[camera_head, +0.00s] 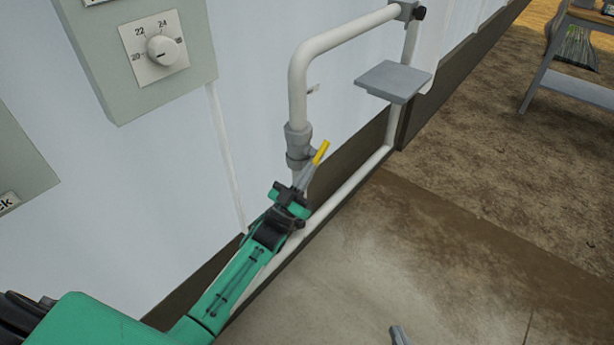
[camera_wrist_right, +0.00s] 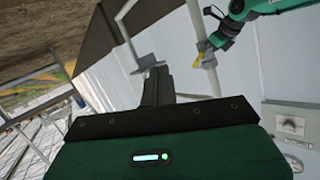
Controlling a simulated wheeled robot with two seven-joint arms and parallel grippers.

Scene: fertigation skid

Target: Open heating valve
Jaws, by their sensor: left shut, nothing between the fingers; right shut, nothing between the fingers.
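The heating valve is a grey fitting (camera_head: 298,142) on a white pipe by the wall, with a yellow lever (camera_head: 321,152) sticking up to the right. My left gripper (camera_head: 308,173) is shut and empty, its grey fingertips right at the lower end of the lever. I cannot tell whether they touch it. In the right wrist view the yellow lever (camera_wrist_right: 201,57) shows beside my left gripper. My right gripper (camera_wrist_right: 157,84) is shut and empty, well away from the valve. A grey tip at the head view's bottom edge looks like its fingers (camera_head: 399,335).
A thermostat box with a dial (camera_head: 162,50) hangs on the wall at upper left. The white pipe (camera_head: 335,39) loops above the valve, near a small grey plate (camera_head: 393,81). A table (camera_head: 570,85) stands at upper right. The concrete floor (camera_head: 400,245) is clear.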

